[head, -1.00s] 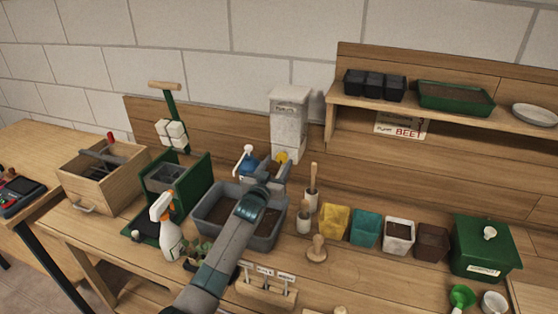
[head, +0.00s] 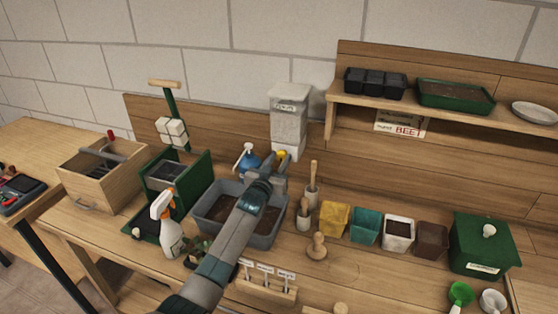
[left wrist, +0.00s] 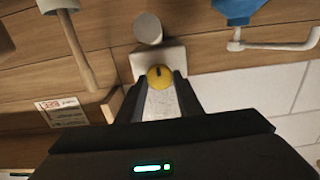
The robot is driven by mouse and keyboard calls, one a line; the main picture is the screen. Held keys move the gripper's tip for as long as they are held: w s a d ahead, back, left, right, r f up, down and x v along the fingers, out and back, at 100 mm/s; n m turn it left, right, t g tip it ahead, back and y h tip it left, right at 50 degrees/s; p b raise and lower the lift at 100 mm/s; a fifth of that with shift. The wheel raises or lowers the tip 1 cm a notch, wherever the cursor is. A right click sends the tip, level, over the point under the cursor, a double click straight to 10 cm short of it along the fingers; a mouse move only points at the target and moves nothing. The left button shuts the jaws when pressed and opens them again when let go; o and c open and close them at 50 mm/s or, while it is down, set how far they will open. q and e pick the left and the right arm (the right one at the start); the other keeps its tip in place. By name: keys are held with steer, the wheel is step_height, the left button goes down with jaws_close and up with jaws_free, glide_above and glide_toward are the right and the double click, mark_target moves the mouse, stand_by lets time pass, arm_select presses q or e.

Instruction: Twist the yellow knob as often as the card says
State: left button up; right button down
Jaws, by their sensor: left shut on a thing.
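The yellow knob (head: 281,155) sits low on the front of a tall grey-white dispenser (head: 289,112) against the back board. My left gripper (left wrist: 160,82) is shut on the knob, one dark finger on each side of it in the left wrist view. The knob (left wrist: 160,76) shows a dark mark on its face there. A card with red letters reading BEET (head: 401,123) hangs under the shelf; its smaller print is too small to read. The card also shows in the left wrist view (left wrist: 62,112). My right gripper is out of view.
My left arm reaches over a grey soil tub (head: 207,205). A spray bottle (head: 166,225) and several coloured pots stand on the bench.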

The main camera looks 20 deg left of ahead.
arm_select(q)
steer(key=shift+m, duration=0.6)
steer(key=m+b, duration=0.1)
steer(key=m, duration=0.2)
steer(key=shift+f+m, duration=0.1)
steer(key=shift+m, duration=0.2)
steer(key=m+b, duration=0.1)
steer(key=m, duration=0.3)
steer(key=shift+d+m, duration=0.15)
steer(key=shift+m, duration=0.15)
steer(key=m+b, duration=0.1)
steer(key=m, duration=0.3)
steer(key=shift+f+m, duration=0.1)
steer(key=shift+m, duration=2.1)
steer(key=o, duration=1)
steer(key=shift+d, duration=0.1)
steer(key=shift+s, duration=0.15)
